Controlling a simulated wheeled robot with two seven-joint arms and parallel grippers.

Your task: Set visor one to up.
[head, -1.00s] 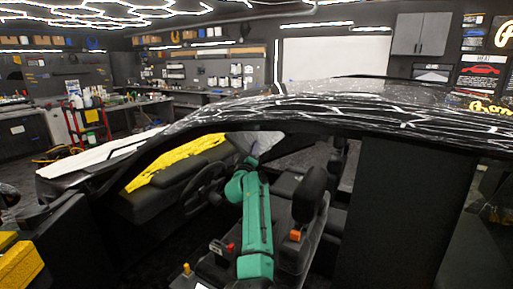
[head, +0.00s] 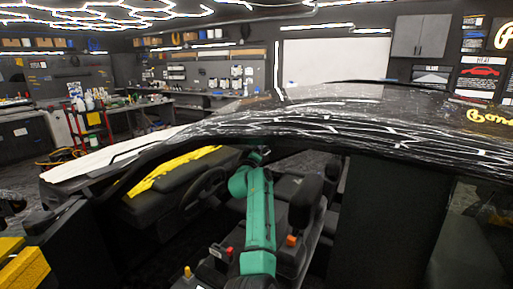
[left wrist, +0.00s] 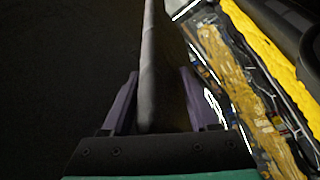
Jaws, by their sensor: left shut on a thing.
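My green left arm reaches through the car's side opening, and its gripper (head: 258,153) is up at the roof edge, above the steering wheel. In the left wrist view, the purple fingers of this gripper (left wrist: 160,88) are shut on the grey visor (left wrist: 149,65). The visor shows edge-on as a narrow strip running away between the fingers. In the head view the visor is hidden behind the roof edge. I cannot tell which numbered visor it is. My right gripper is not in view.
The black car roof (head: 340,125) with bright reflections lies just above my left arm. The steering wheel (head: 205,188) is left of the arm and a seat headrest (head: 306,198) is right of it. Yellow material (head: 175,170) lies along the dashboard.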

